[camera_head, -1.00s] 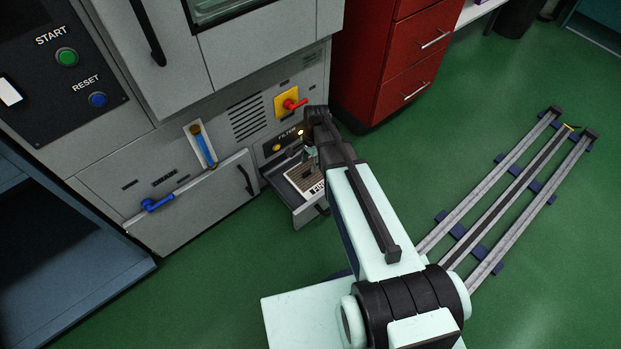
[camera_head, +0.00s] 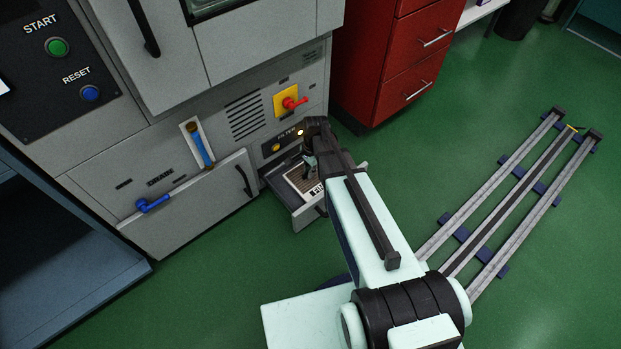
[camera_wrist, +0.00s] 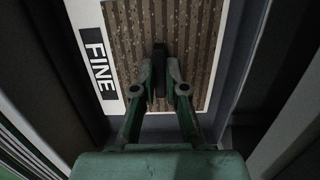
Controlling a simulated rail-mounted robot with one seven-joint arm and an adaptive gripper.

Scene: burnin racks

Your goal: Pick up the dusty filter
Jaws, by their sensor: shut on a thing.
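The dusty filter (camera_wrist: 185,35) lies in the open filter drawer (camera_head: 305,217) low on the grey machine. It has a brown, speckled, pleated face and a white frame with a "FINE" label. It also shows in the head view (camera_head: 301,183), partly hidden by my arm. My gripper (camera_wrist: 160,85) is over the filter in the wrist view, its fingers closed around a small dark tab (camera_wrist: 159,60) on the filter's face. In the head view my gripper (camera_head: 309,165) reaches down into the drawer. I cannot tell whether the filter is lifted off the drawer floor.
The drawer's walls (camera_wrist: 240,55) stand close beside the filter. Above the drawer are a lit FILTER panel (camera_head: 285,141) and a red-handled yellow switch (camera_head: 287,102). A red drawer cabinet (camera_head: 385,70) stands just right. The green floor (camera_head: 230,275) in front is open.

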